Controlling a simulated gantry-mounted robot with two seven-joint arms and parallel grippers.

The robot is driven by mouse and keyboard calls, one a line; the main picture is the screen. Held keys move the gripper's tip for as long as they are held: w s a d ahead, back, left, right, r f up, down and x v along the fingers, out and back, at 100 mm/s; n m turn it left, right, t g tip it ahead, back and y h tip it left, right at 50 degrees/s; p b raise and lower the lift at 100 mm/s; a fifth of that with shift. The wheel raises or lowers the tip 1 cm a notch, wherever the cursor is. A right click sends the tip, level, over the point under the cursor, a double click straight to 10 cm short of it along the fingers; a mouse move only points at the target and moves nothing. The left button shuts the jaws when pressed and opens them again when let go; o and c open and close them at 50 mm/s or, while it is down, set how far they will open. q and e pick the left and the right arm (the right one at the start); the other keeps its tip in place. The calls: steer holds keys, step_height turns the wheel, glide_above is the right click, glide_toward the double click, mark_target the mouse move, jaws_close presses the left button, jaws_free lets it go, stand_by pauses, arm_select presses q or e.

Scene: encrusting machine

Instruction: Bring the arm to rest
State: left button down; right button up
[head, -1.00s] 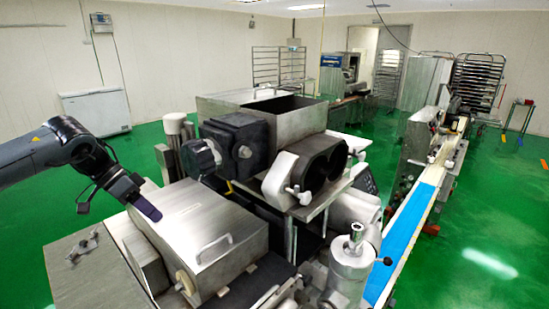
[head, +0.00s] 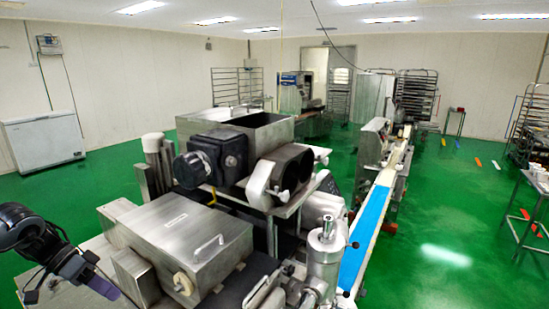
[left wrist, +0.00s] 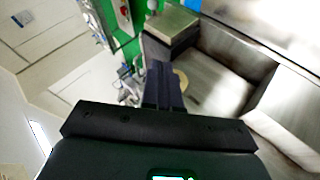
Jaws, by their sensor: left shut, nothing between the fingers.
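My left gripper (head: 104,287) is at the lower left of the head view, its fingers shut and empty. It is beside the left end of the steel encrusting machine (head: 180,240), in front of its lidded box. In the left wrist view the shut fingers (left wrist: 163,75) point away from the camera, with steel machine surfaces (left wrist: 215,80) to their right. I cannot tell from these views whether the fingers touch anything. My right gripper is not in view.
A conveyor with a blue belt (head: 368,235) runs along the machine's right side. A white chest freezer (head: 44,138) stands by the left wall. A metal table (head: 530,200) is at the right edge. Green floor (head: 440,190) is open on the right.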

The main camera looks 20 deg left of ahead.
arm_select(q)
steer(key=s+d+f+t+h+p, duration=0.1)
steer(key=s+d+f+h, duration=0.25)
steer(key=d+f, duration=0.8)
steer(key=s+d+f+h+p, duration=0.2)
steer(key=s+d+f, duration=0.3)
steer(key=d+f, duration=0.65)
steer(key=w+d+r+n+t+y+p, duration=0.25)
steer(key=d+t+y, duration=0.5)
steer(key=d, duration=1.05)
steer(key=s+a+m+g+y, duration=0.2)
steer(key=s+a+g+y, duration=0.4)
steer(key=s+a+g, duration=0.2)
steer(key=shift+s+y+b, duration=0.4)
steer(key=shift+g, duration=0.25)
